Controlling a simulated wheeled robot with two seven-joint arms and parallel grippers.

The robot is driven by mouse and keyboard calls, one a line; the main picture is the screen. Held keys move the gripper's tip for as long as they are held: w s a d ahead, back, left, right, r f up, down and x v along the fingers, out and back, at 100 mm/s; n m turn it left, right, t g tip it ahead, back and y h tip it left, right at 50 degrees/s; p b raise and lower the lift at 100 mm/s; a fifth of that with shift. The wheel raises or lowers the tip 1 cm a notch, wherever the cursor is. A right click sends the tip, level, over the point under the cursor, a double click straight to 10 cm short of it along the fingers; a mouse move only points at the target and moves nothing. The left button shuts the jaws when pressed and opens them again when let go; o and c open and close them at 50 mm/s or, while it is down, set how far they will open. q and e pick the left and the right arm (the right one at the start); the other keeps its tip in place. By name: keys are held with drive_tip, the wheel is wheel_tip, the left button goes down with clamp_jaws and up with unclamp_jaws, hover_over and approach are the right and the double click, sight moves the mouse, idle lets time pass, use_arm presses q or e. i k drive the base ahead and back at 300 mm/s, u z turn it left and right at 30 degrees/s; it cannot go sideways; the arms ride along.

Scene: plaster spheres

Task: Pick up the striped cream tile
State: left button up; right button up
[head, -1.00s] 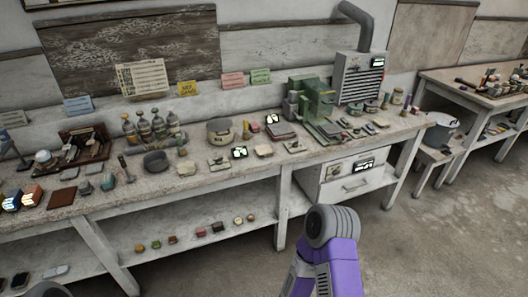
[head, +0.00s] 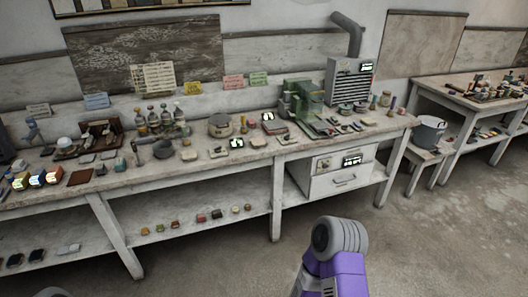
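Several small tiles lie along the front of the long workbench (head: 150,187) in the head view. Among them are a pale cream piece (head: 258,142), a dark-and-white patterned tile (head: 237,143) and a greyish tile with a mark (head: 219,153). They are too small for me to tell which one is striped cream. Part of my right arm, purple and grey, shows at the bottom centre, well in front of the bench. Neither gripper shows.
A green machine (head: 302,100) and a grey vented cabinet (head: 351,82) stand at the bench's right end. A bucket (head: 430,132) sits on a low stand. The floor in front is clear.

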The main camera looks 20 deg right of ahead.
sight(259, 141)
drive_tip(key=z, duration=0.7)
drive_tip(key=i, duration=0.6)
drive_tip(key=z, duration=0.6)
drive_tip(key=i, duration=0.95)
drive_tip(key=u, duration=1)
drive_tip(key=i, duration=0.65)
drive_tip(key=u, duration=0.75)
